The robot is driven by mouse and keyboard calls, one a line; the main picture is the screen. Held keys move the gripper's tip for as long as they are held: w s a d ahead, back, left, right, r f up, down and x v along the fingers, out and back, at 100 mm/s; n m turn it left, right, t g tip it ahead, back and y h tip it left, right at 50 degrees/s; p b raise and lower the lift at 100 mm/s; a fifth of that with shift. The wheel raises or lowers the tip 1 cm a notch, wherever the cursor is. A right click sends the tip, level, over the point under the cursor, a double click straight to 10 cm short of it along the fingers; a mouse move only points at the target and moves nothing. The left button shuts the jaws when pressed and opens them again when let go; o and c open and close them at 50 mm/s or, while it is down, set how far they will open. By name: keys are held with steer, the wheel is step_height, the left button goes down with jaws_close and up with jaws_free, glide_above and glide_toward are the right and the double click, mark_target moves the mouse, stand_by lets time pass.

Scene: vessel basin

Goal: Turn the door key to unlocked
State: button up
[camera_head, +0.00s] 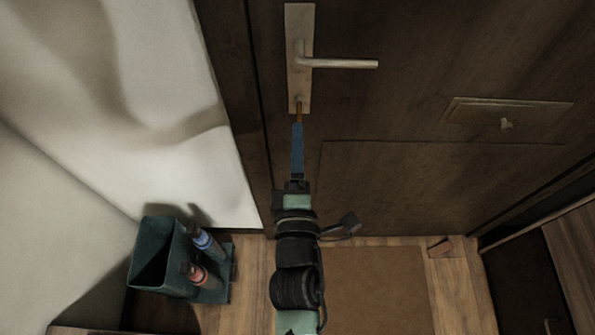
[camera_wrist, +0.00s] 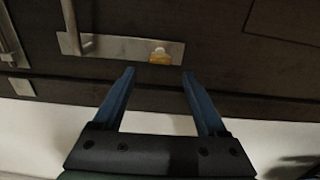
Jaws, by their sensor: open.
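The door key (camera_wrist: 160,56) is a small brass-coloured piece in the lock plate (camera_wrist: 120,47) on the dark wooden door (camera_head: 420,60). In the head view the lock plate (camera_head: 300,20) stands upright with the lever handle (camera_head: 340,63) above the key (camera_head: 299,112). My gripper (camera_wrist: 158,70) has its two blue fingers apart and empty. In the wrist view the key lies just beyond the fingertips, between their lines, apart from them. In the head view my gripper (camera_head: 298,126) is just below the key and partly hides it. I cannot tell which way the key is turned.
A letter flap (camera_head: 508,118) with a small knob is on the door at right. A dark green bin (camera_head: 160,260) with bottle-like items (camera_head: 203,240) stands on the floor at left. A brown mat (camera_head: 375,290) lies below. A white wall (camera_head: 130,110) borders the door.

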steer(key=shift+s+b, duration=0.35)
steer(key=shift+s, duration=2.15)
steer(key=w+d+r+m+t+h+p, duration=0.15)
steer(key=r+m, duration=0.25)
steer(key=r, duration=0.7)
steer(key=w+r+m+t+p, duration=0.2)
steer(key=w+r+m, duration=0.1)
steer(key=r, duration=0.8)
steer(key=w+r+m+t+h+p, duration=0.15)
steer(key=r+m, duration=0.25)
steer(key=r, duration=0.7)
steer(key=s+r+m+t+y+p, duration=0.1)
steer(key=s+r+m+t, duration=0.1)
steer(key=r, duration=1)
steer(key=s+a+r+m+t+y+p, duration=0.1)
steer(key=s+r+m, duration=0.4)
steer(key=r, duration=0.8)
steer(key=shift+s+a+r+t+y+p, duration=0.2)
steer(key=shift+s+r+t+y+p, duration=0.1)
steer(key=shift+s+t+y+p, duration=0.35)
